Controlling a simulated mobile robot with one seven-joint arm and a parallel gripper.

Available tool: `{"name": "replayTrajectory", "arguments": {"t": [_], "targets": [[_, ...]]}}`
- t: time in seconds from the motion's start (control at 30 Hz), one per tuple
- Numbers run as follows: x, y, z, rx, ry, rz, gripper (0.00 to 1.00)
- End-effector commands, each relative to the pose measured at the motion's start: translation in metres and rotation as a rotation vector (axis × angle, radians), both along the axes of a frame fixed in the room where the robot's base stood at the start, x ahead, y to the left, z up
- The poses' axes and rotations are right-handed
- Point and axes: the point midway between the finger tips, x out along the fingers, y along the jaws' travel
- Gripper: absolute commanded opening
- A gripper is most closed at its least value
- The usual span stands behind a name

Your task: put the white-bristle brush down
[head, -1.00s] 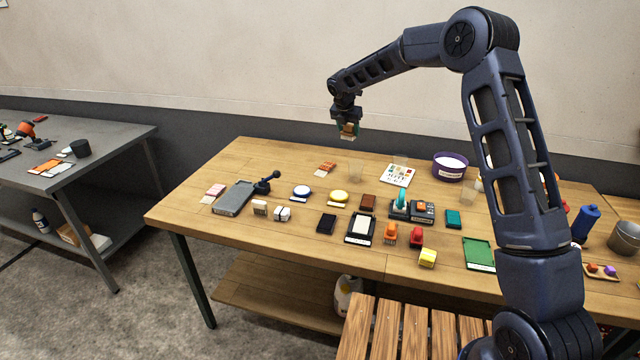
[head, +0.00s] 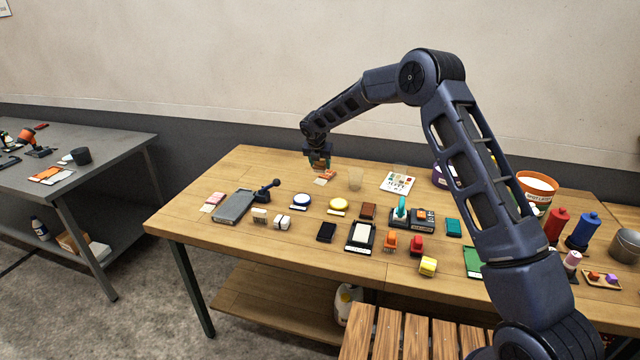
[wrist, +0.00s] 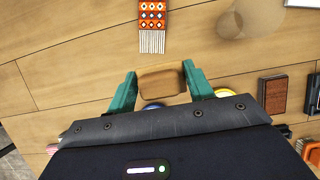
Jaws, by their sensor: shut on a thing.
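My gripper (head: 319,162) is over the back left part of the wooden table (head: 225,178), above the table top. In the wrist view its two teal fingers (wrist: 160,80) are shut on a tan wooden block (wrist: 161,82), which I take to be the back of the white-bristle brush. Its bristles are hidden from me in both views. Bare wood shows around the held brush in the wrist view, with a patterned orange rug sample (wrist: 152,27) beyond it.
A blue-rimmed dish (head: 301,201) and a yellow one (head: 338,204) lie nearer the front. A grey tray (head: 234,206) is at left. Bare table lies at the back left. A grey table (head: 110,150) stands apart at far left.

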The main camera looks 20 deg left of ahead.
Motion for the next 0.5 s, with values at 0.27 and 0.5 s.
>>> {"name": "replayTrajectory", "arguments": {"t": [0.27, 0.5], "targets": [[0.0, 0.0, -0.044, -0.001, 0.0, 0.001, 0.28], [0.0, 0.0, -0.057, -0.001, 0.0, 0.0, 0.28]]}}
